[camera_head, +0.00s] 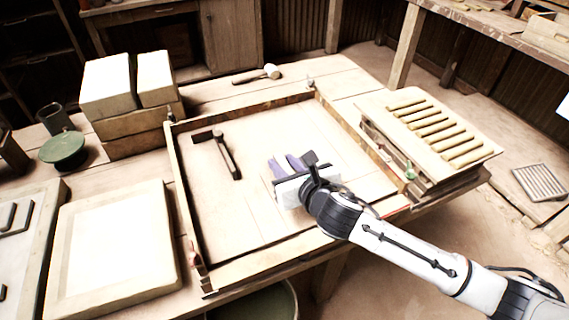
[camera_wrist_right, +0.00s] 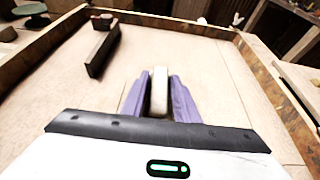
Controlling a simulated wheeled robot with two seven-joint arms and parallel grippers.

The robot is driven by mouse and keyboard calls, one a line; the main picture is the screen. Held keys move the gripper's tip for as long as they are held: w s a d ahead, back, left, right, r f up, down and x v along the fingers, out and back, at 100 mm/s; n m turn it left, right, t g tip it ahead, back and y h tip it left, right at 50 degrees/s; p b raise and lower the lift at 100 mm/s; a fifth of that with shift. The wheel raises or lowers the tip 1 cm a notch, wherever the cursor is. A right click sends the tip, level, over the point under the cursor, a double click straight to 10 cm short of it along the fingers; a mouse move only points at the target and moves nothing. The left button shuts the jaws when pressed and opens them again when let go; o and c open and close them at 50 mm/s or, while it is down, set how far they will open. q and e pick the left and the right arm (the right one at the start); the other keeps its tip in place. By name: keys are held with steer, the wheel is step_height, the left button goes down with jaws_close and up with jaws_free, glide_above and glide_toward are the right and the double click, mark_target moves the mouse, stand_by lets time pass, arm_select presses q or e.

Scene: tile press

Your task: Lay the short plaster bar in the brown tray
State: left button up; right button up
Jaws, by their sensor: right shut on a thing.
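My right gripper (camera_head: 290,164) reaches in from the lower right over the large brown wooden-framed tray (camera_head: 178,190). Its purple fingers also show in the right wrist view (camera_wrist_right: 160,98), shut on a short pale bar (camera_wrist_right: 159,88), which looks like the short plaster bar. The bar stands out between the fingertips; the fingers hide part of it, and in the head view I cannot make it out. It is inside the tray's outline, over the pale floor. I cannot tell whether it touches the floor. My left gripper is not in view.
A dark L-shaped tool (camera_head: 222,152) lies in the tray, left of my gripper. A rack of several yellowish bars (camera_head: 432,130) stands to the right. A mallet (camera_head: 258,75) lies behind.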

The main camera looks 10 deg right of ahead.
steer(key=o, duration=1.1)
steer(key=shift+r, duration=0.15)
steer(key=v, duration=1.2)
steer(key=shift+p, duration=0.4)
